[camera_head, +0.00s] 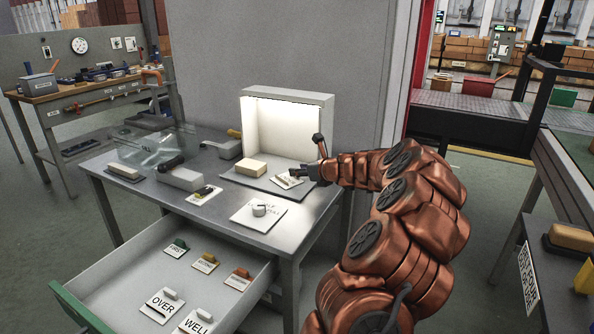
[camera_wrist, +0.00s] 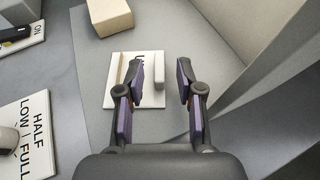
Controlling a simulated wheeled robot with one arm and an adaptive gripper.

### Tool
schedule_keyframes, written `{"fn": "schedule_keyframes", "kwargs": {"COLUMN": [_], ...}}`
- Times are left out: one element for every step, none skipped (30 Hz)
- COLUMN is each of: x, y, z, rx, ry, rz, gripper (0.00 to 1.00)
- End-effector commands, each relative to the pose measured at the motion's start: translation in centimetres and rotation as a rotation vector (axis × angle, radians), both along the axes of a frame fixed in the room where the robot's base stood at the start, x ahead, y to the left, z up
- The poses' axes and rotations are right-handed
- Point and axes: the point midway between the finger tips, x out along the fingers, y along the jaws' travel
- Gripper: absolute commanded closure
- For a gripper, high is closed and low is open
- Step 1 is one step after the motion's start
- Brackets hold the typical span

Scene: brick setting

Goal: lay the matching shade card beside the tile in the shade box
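The shade box (camera_head: 289,97) is a lit white open-fronted booth on the grey table. A pale cream tile (camera_head: 250,168) sits at its front left, also in the wrist view (camera_wrist: 110,15). A white lettered card (camera_head: 284,182) lies flat to the right of the tile, with a gap between them; it also shows in the wrist view (camera_wrist: 120,66), with an upright white tab (camera_wrist: 159,82). My gripper (camera_wrist: 160,70) is open, one finger on each side of the tab with gaps showing. The fingers hide part of the card, and its lettering is mostly hidden.
The open drawer (camera_head: 262,287) holds several tabbed cards, including OVER (camera_head: 158,309) and WELL (camera_head: 194,324). A HALF LOW / FULL plate (camera_head: 275,222) with a knob lies at the table's front. A card with a dark switch (camera_head: 203,196) and a grey block (camera_head: 180,179) stand left.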

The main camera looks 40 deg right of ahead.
Motion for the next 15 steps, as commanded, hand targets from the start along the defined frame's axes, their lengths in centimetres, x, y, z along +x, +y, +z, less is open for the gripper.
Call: {"fn": "schedule_keyframes", "kwargs": {"x": [-1.0, -1.5, -2.2, -2.7, -3.3, -4.0, -4.4, -4.9, -5.5, -5.9, -6.3, -6.7, -7.1, -7.4, -7.7], "y": [0.0, 0.1, 0.2, 0.3, 0.3, 0.3, 0.3, 0.3, 0.4, 0.5, 0.6, 0.6, 0.6, 0.7, 0.7], "z": [0.5, 0.7, 0.9, 1.2, 1.4, 1.8, 2.0, 2.2, 2.4, 2.5, 2.6, 2.7, 2.8, 2.9, 3.1], "rx": [0.000, 0.002, 0.003, 0.003, 0.002, 0.001, 0.000, 0.000, 0.000, 0.001, 0.001, 0.002, 0.003, 0.003, 0.003], "ry": [-0.001, 0.000, 0.001, 0.001, 0.000, 0.000, -0.001, -0.001, -0.001, 0.000, 0.001, 0.002, 0.002, 0.002, 0.002], "rz": [-0.001, -0.001, -0.001, 0.000, -0.001, -0.001, -0.001, -0.002, -0.001, -0.001, 0.000, 0.000, 0.000, 0.000, 0.000], "gripper": [0.63, 0.63, 0.63, 0.63, 0.63, 0.63, 0.63, 0.63, 0.63, 0.63, 0.63, 0.63, 0.63, 0.63, 0.63]}}
